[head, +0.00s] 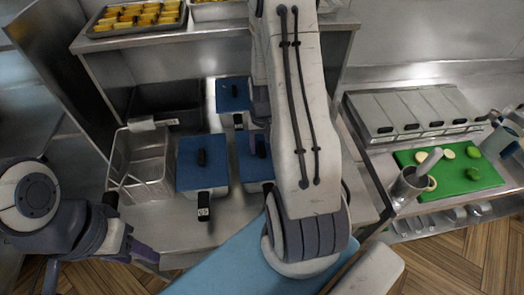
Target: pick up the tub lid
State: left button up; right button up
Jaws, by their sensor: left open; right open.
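Three blue tub lids with dark handles sit on metal tubs: one at the front left (188,177), one at the back (226,103), and one at the front right (246,172), partly hidden by my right arm. I cannot tell which lid the task means. My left gripper (128,228) is open and empty near the counter's front left, below the uncovered tub and apart from the lids. My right gripper (261,104) is open. It shows only as a purple edge beside the back lid, mostly hidden behind my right arm; I cannot tell whether it touches anything.
A tray of yellow food (100,30) rests on the upper shelf. At right are a green board (455,183) with food pieces, a metal container (405,187) and a lidded metal unit (375,116). Bare counter lies front left.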

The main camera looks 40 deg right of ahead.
grip_shut()
dwell(0.3)
